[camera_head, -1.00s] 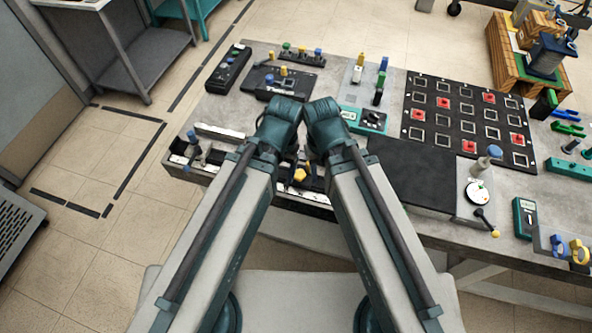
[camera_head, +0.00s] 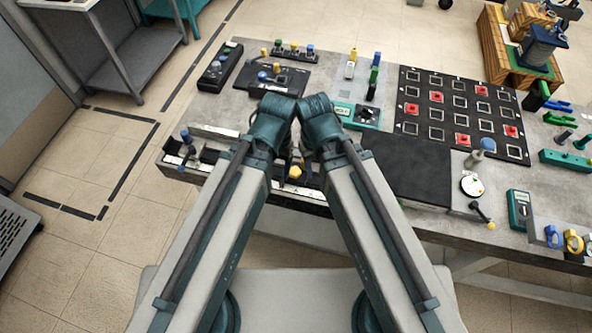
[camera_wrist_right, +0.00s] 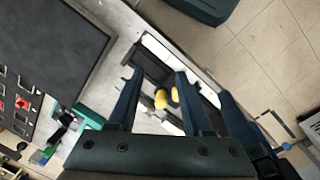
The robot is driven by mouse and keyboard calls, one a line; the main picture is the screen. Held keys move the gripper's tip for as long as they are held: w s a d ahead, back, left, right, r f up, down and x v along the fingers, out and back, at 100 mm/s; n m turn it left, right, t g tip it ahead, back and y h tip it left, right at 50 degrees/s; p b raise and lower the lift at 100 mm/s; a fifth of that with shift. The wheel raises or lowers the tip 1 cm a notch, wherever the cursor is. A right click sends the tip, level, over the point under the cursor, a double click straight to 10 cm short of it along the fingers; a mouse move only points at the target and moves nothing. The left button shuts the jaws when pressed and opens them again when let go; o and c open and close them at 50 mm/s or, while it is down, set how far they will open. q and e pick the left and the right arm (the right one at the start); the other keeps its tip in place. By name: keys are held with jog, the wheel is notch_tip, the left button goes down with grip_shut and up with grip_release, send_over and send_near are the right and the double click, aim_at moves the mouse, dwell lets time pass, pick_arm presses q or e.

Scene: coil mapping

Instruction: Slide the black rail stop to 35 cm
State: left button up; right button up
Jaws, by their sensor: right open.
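A pale rail with dark parts runs along the table's front left edge (camera_head: 205,172). A yellow knob (camera_head: 294,172) shows on it between my forearms. In the right wrist view, a black block (camera_wrist_right: 155,66), which looks like the rail stop, sits on the white rail (camera_wrist_right: 165,50). A yellow knob (camera_wrist_right: 161,98) is near the block. My right gripper (camera_wrist_right: 158,76) is open, its fingers apart above the rail with the knob between them in the picture; contact cannot be told. My left gripper's fingers are hidden behind my arm in the head view. Scale marks are unreadable.
A blue-knobbed post (camera_head: 186,136) stands at the rail's left end. A black mat (camera_head: 408,168) lies right of my arms. A black panel with red squares (camera_head: 460,112) and several small devices fill the table behind.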

jog(key=w+a+r+m+p, duration=0.1)
jog(key=w, duration=0.2)
jog(key=w+a+r+m+p, duration=0.1)
jog(key=w+r+p, duration=0.1)
jog(key=w, duration=0.1)
jog(key=w+a+r+m+y+p, duration=0.1)
jog(key=w, duration=0.2)
jog(key=shift+a+r+m+p, duration=0.1)
jog(key=shift+r+m+p, duration=0.25)
jog(key=shift+m+p, duration=0.05)
jog(key=shift+c, duration=0.5)
jog(key=b, duration=1.4)
send_near(297, 169)
jog(key=d+f, duration=0.1)
jog(key=f, duration=0.1)
jog(key=w+f, duration=0.1)
jog(key=f, duration=0.2)
jog(key=w+d+f, duration=0.1)
jog(key=f, duration=0.2)
jog(key=shift+d+f, duration=0.2)
jog(key=shift+d, duration=0.2)
jog(key=shift+r, duration=0.1)
jog(key=shift+c, duration=0.3)
grip_shut()
